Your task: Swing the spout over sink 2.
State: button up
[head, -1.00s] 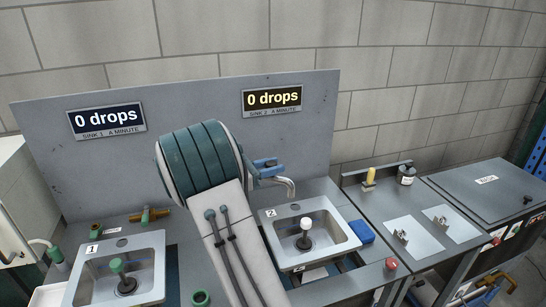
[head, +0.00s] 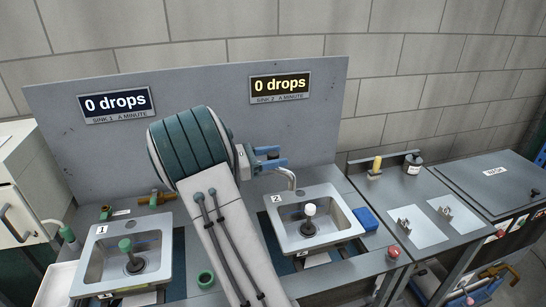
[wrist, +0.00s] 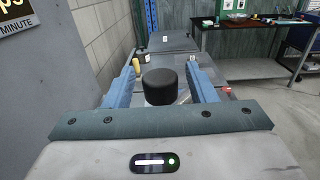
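The spout (head: 287,175) is a curved metal pipe showing just right of my gripper. Its end is near the back edge of sink 2 (head: 345,213), a metal basin with a white-topped stopper. Sink 1 (head: 93,262), with a green-topped stopper, is at the left. My gripper (head: 272,157) is beside the spout's upper part, and my arm hides much of the tap. In the wrist view, the blue fingers (wrist: 158,84) are apart. A black round knob (wrist: 160,80) with a paler lower part shows between or just beyond them; I cannot tell whether they touch it.
Both drop displays (head: 281,87) read 0 drops. A blue sponge-like block (head: 366,219) lies right of sink 2. A green ring (head: 205,278) lies between the sinks.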

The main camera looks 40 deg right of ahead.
jog(key=shift+a, duration=0.1)
jog(key=b+v, duration=0.3)
jog(key=v, duration=1.1)
jog(key=shift+s, duration=0.1)
jog(key=s+f+m+t+y, duration=0.2)
jog(key=s+m+y, duration=0.3)
jog(key=s+y, duration=0.6)
jog(key=s+a+f+m+t+y, duration=0.2)
jog(key=s+a+m+t+y, duration=0.4)
jog(key=s+a+m, duration=0.3)
jog(key=s+a+t, duration=0.1)
jog(key=s+a, duration=0.2)
jog(key=s, duration=0.2)
jog(key=shift+s+a+f, duration=0.15)
jog(key=shift+a+f, duration=0.2)
jog(key=shift+a, duration=0.05)
